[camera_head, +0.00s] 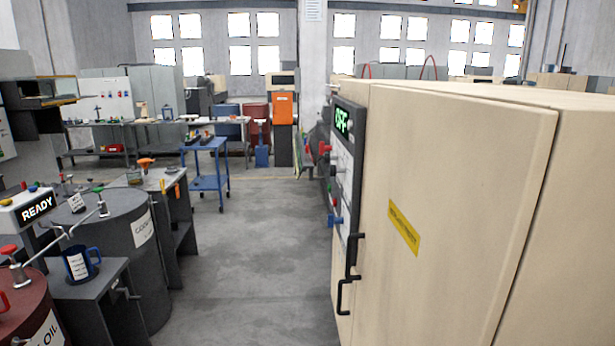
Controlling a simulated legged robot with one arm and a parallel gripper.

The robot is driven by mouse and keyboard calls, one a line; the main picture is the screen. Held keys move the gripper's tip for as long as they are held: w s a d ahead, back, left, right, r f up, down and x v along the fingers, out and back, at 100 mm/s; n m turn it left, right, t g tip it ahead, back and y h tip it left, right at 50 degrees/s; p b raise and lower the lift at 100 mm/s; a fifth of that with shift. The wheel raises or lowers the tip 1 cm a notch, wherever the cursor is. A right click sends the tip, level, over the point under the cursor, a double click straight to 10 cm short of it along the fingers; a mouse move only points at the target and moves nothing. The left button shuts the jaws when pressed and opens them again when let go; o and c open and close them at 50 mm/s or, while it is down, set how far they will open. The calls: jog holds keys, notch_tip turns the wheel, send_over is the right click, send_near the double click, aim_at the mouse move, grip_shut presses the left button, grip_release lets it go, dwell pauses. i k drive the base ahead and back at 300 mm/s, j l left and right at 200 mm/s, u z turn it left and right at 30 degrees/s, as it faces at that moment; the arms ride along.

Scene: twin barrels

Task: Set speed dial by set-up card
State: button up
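A large beige machine cabinet (455,190) fills the right side. Its dark control panel (344,165) faces the aisle and is seen very obliquely. A green lit display (342,122) near the panel's top appears to read "OFF". Red, dark and blue knobs or buttons (328,185) stick out from the panel edge; which of them is the speed dial I cannot tell. A white sheet on the panel is too foreshortened to read. No set-up card can be made out for sure. My gripper is not in view.
At left stand a grey barrel (120,255), a red oil barrel (28,312), a box reading "READY" (30,207) and a blue mug (82,264) on a grey stand. A blue cart (207,183) stands further back. The grey aisle floor (255,260) is clear.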

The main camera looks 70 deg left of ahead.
aim_at(328, 158)
jog(key=u, duration=2.25)
jog(key=i+j+u, duration=0.1)
jog(key=i, duration=0.15)
